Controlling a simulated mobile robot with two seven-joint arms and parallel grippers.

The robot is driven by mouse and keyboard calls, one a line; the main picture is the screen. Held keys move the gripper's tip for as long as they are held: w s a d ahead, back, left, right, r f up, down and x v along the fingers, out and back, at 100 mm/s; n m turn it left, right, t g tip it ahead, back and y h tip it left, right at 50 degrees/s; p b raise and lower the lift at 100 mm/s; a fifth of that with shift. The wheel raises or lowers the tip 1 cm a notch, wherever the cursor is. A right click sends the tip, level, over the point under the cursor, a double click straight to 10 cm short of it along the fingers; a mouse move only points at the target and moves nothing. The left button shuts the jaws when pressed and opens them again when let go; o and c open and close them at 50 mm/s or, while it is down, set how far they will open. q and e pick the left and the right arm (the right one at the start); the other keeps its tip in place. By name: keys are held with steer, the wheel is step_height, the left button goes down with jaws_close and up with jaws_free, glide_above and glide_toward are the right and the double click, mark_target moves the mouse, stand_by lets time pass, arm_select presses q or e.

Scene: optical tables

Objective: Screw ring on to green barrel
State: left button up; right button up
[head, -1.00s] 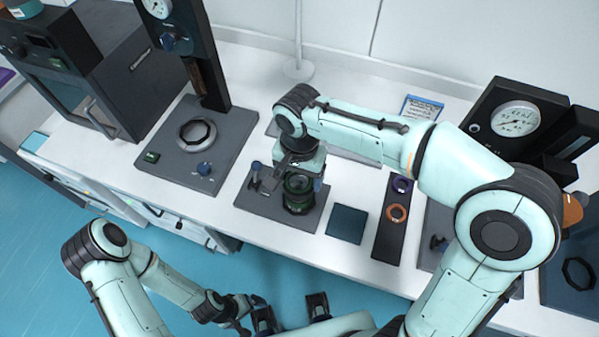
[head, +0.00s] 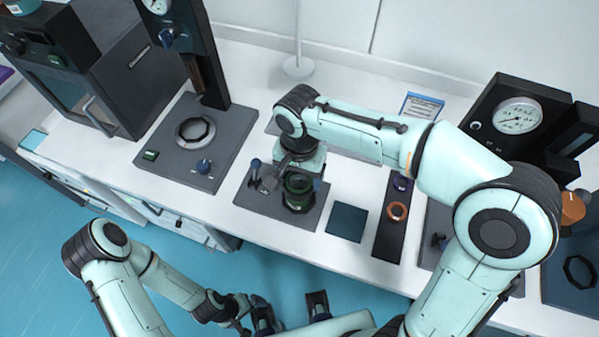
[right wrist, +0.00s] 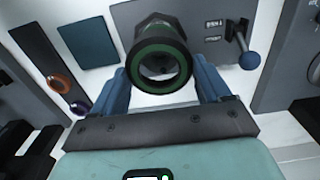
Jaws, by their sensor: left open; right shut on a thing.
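The green barrel (head: 298,202) stands upright on a dark grey fixture plate (head: 262,205). My right gripper (head: 299,180) is over it, pointing down. In the right wrist view its two blue fingers (right wrist: 160,85) are shut on the sides of a dark ring with a green band (right wrist: 160,44). This ring sits at the mouth of the barrel, lined up with it; how deep it is threaded cannot be seen. My left gripper (head: 291,312) is open and empty, low in front of the table.
A blue-knobbed lever (head: 255,165) stands on the fixture left of the barrel. To the right lie a dark teal mat (head: 346,222) and a black tray (head: 388,235) with an orange ring (head: 397,211) and a purple ring (head: 402,184). A gauge press (head: 190,165) stands left.

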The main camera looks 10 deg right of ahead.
arm_select(q)
steer(key=shift+s+f+b, duration=0.35)
steer(key=shift+f+b, duration=0.45)
steer(key=shift+f, duration=0.05)
arm_select(e)
steer(key=shift+f, duration=1.4)
stand_by(1.6)
steer(key=m, duration=0.3)
steer(key=shift+m+b, duration=0.3)
steer(key=shift+m, duration=0.1)
steer(key=m, duration=0.4)
steer(key=shift+m, duration=0.3)
steer(key=m, duration=0.4)
steer(key=shift+m+b, duration=0.3)
steer(key=shift+b, duration=0.1)
steer(key=m, duration=0.4)
steer(key=shift+r, duration=0.15)
steer(key=o, duration=1)
steer(key=shift+w, duration=0.15)
arm_select(q)
steer(key=shift+s+f, duration=0.25)
steer(key=shift+f, duration=0.65)
arm_select(e)
steer(key=shift+c, duration=0.2)
